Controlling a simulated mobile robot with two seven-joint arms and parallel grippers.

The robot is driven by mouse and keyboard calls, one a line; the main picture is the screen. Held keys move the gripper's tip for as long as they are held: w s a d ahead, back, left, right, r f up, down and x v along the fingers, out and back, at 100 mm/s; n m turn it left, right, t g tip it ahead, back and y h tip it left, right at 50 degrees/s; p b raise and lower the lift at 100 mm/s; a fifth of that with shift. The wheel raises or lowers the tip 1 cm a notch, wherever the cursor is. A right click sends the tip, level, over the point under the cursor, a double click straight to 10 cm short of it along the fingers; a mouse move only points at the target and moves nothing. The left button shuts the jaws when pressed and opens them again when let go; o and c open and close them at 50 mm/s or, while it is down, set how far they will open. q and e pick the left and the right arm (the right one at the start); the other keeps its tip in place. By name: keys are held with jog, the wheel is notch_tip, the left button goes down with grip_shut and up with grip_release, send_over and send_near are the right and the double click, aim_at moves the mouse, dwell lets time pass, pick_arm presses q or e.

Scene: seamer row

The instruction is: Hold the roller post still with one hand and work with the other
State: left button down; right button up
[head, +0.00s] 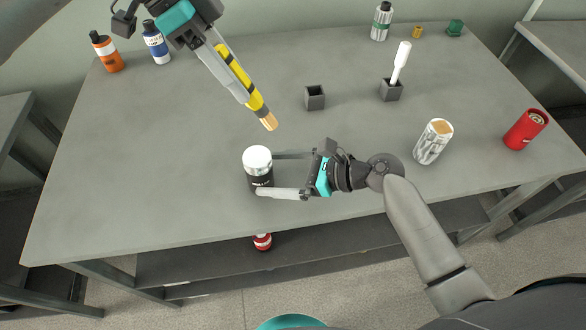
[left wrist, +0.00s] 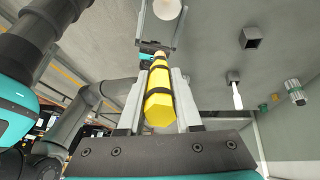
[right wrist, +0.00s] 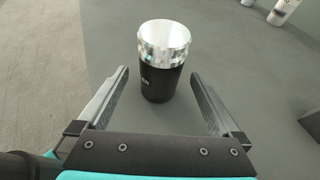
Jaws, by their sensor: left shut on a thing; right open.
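The roller post (head: 258,160), a black cylinder with a shiny silver top, stands upright near the front of the grey table. My right gripper (head: 268,175) is open, its fingers on either side of the post. The right wrist view shows the post (right wrist: 164,62) between the fingertips, with gaps on both sides. My left gripper (head: 246,92) is shut on a yellow tool (head: 238,72) with black bands and a tan tip, held above the table with the tip pointing down toward the post. The tool's yellow hexagonal end (left wrist: 160,108) fills the left wrist view's middle.
A small dark open box (head: 315,98) and a holder (head: 391,91) with a white-handled tool (head: 401,62) stand behind. A marbled can (head: 433,142) and red can (head: 526,130) are at right. Bottles (head: 106,52) stand back left. The left front tabletop is clear.

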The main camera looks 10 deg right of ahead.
aim_at(247, 172)
jog(key=x, duration=0.7)
jog(key=shift+w+a, duration=0.15)
jog(key=c, duration=1.5)
